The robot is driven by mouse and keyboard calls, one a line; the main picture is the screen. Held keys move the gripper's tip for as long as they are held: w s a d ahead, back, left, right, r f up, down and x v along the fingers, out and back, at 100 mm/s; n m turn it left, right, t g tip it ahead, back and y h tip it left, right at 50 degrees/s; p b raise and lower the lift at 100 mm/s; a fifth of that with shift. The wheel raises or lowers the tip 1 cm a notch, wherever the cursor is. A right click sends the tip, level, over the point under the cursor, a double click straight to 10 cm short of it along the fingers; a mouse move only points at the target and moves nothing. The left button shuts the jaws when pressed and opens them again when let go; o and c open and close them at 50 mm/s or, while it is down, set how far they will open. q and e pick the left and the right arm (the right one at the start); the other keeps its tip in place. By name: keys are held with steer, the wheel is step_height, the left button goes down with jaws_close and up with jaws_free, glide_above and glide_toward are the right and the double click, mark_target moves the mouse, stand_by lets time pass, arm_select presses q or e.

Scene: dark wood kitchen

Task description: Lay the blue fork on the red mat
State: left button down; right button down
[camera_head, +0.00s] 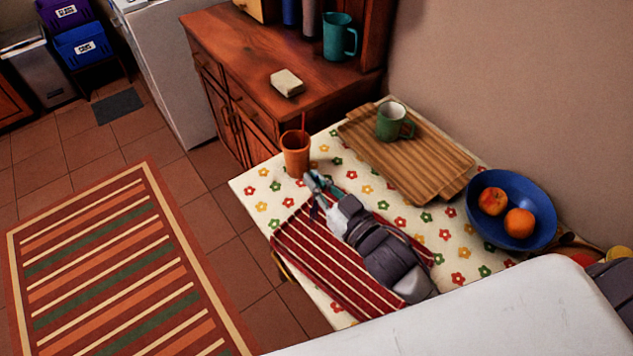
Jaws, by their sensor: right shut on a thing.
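The red mat (297,247) with white stripes lies on the flowered tablecloth. My right gripper (317,190) is over the mat's far end, its fingers pointing toward the orange cup. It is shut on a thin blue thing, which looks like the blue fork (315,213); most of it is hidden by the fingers. I cannot tell whether the fork touches the mat. My own arm covers much of the mat's right part. My left gripper is not in view.
An orange cup (295,154) with a red stick in it stands just beyond my gripper. A wooden board (410,165) bears a green mug (391,122). A blue bowl (532,240) with fruit stands at the right. A wooden cabinet (255,75) stands behind the table.

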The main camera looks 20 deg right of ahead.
steer(key=c, duration=1.3)
jaws_free()
steer(key=shift+f, duration=0.15)
steer(key=shift+r, duration=0.2)
steer(key=b+v, duration=0.1)
steer(key=v, duration=1.1)
steer(key=shift+b, duration=0.4)
